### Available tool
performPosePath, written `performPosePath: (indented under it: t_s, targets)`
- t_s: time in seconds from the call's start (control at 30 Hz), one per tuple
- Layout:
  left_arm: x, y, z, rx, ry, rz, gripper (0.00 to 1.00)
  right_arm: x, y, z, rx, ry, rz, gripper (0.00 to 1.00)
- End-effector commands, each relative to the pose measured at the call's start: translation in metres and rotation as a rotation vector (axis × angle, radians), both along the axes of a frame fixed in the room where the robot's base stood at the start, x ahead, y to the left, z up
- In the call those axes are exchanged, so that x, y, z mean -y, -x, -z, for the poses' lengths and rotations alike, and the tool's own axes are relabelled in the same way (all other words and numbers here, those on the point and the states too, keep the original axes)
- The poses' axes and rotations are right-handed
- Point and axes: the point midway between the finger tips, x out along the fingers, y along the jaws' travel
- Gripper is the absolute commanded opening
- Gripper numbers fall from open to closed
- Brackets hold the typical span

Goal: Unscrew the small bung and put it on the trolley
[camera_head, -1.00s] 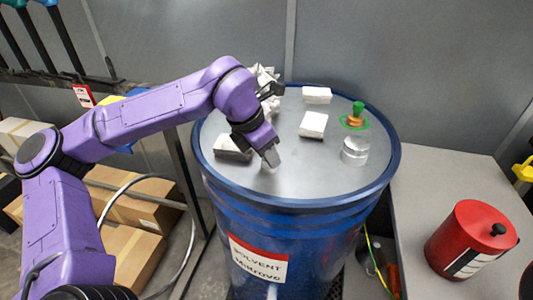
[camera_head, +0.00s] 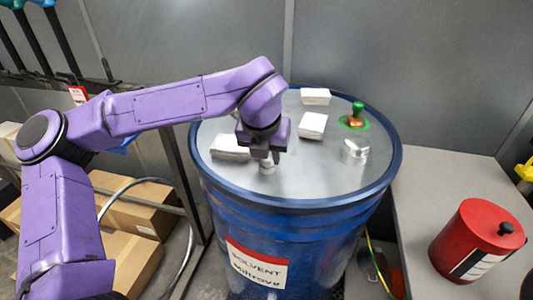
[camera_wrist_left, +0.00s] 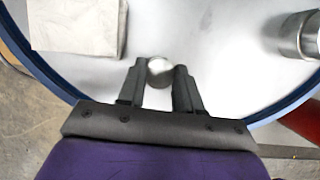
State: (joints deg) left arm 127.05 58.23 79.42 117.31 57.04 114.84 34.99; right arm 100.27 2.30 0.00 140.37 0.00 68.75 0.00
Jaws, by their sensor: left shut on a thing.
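The small bung (camera_head: 267,169) is a small silvery round piece on the drum's grey lid, near its front. It also shows in the left wrist view (camera_wrist_left: 160,69), between the fingertips. My left gripper (camera_head: 265,160) points down from above and is shut on the bung; in the left wrist view its two dark fingers (camera_wrist_left: 160,76) stand on either side of it. The bung is at lid level; whether its thread is engaged is hidden. My right gripper is not in view.
A red can (camera_head: 475,240) stands on a grey surface (camera_head: 420,195) at right. Cardboard boxes (camera_head: 128,210) lie at left.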

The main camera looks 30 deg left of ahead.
Motion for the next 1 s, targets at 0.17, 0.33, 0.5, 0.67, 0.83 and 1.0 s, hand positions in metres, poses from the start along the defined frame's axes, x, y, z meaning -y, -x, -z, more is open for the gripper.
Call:
performPosePath:
  t_s: [0.17,0.33,0.5,0.67,0.83,1.0]
  targets:
    - [0.002,-0.001,0.002,0.004,-0.005,-0.224,0.10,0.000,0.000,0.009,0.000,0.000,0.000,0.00]
    - [0.002,-0.002,0.000,0.002,-0.001,-0.406,0.10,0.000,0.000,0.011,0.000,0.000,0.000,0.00]
    - [0.002,-0.001,0.000,0.000,0.000,-0.404,0.10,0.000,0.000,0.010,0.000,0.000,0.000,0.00]
    - [0.004,-0.004,0.002,0.004,-0.003,-0.685,0.10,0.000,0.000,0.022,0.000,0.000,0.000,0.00]
    - [0.003,-0.003,0.000,0.001,0.000,-0.805,0.10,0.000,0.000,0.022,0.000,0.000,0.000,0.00]
    - [0.003,-0.003,0.000,0.000,0.000,-0.801,0.10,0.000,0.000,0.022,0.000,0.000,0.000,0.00]
